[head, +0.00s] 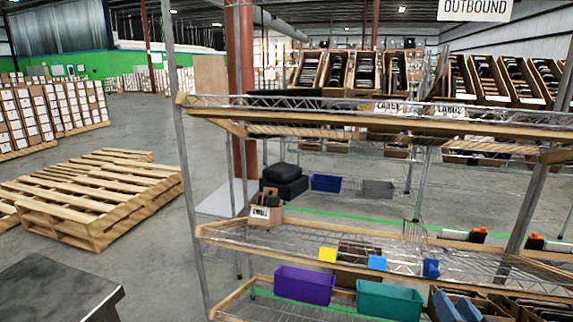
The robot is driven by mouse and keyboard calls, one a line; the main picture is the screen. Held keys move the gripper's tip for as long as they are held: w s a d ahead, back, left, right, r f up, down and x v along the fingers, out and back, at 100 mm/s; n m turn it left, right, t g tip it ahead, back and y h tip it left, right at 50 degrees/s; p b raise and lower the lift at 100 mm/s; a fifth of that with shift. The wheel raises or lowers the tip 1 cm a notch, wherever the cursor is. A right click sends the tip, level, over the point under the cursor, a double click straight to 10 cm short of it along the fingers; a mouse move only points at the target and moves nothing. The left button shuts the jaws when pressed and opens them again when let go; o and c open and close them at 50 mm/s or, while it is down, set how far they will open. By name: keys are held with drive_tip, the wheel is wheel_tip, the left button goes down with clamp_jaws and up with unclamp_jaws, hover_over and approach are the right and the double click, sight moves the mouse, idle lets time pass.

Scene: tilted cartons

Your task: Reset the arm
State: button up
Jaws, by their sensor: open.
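Neither my arm nor my gripper shows in the head view. The task names no other object. A wire shelf rack (330,112) with wooden edging stands directly in front, filling the right half of the view.
A purple bin (303,285) and a teal bin (389,300) sit on the lower shelf. A small carton (265,215) is on the middle shelf. Wooden pallets (95,195) lie on the left. A dark flat-topped block (58,292) is at bottom left. Open floor lies between.

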drive_tip(key=s+a+f, duration=0.4)
drive_tip(key=s+f, duration=0.1)
drive_tip(key=s, duration=0.6)
drive_tip(key=s+a+r+n+g+y, duration=0.1)
drive_tip(key=s+r+n, duration=0.1)
drive_tip(key=s, duration=1.2)
drive_tip(key=s+a+r+n+g, duration=0.1)
drive_tip(key=s+a+r+n, duration=0.1)
drive_tip(key=s, duration=1.2)
drive_tip(key=shift+s+a+r+n+y, duration=0.2)
drive_tip(key=shift+a+r+n+y, duration=0.05)
drive_tip(key=shift+n+y, duration=0.15)
